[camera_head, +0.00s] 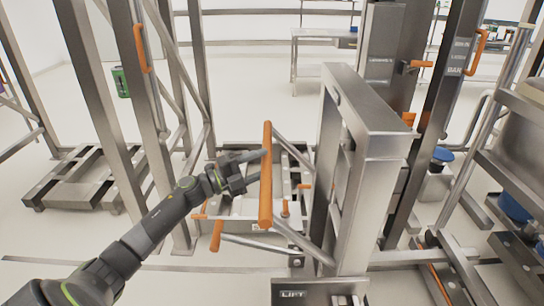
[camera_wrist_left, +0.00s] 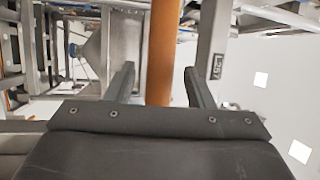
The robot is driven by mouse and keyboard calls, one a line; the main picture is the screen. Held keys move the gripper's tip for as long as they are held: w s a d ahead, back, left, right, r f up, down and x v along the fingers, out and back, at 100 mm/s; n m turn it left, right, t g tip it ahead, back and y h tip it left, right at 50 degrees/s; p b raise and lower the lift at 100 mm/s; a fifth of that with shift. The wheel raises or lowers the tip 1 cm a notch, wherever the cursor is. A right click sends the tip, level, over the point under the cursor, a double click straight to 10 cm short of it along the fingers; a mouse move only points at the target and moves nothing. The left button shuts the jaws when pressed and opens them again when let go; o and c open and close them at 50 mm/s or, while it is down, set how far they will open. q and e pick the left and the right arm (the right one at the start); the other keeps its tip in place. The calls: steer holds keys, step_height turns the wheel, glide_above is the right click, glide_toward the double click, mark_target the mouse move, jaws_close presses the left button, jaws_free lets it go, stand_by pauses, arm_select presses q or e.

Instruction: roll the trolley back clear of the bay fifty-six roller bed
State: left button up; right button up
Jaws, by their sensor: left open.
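An upright orange handle bar (camera_head: 266,180) stands near the middle of the head view, apparently joined to a grey metal frame behind it. My left gripper (camera_head: 253,169) is open at the bar, coming from the left. In the left wrist view the orange bar (camera_wrist_left: 162,50) lies between the two spread fingers (camera_wrist_left: 158,75), with a gap on each side. A low metal bed with small orange grips (camera_head: 250,205) is behind the bar, partly hidden. I cannot tell for sure which parts belong to the trolley and which to the roller bed. My right gripper is out of view.
A tall steel frame (camera_head: 345,170) stands just right of the bar, above a panel marked LIFT (camera_head: 293,294). Steel posts (camera_head: 98,90) stand at the left, near a low metal platform (camera_head: 80,180). Pale floor (camera_head: 250,75) is open toward a far table (camera_head: 325,33).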

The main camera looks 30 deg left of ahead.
arm_select(q)
steer(key=shift+p+x, duration=0.3)
steer(key=shift+x, duration=1.6)
jaws_close()
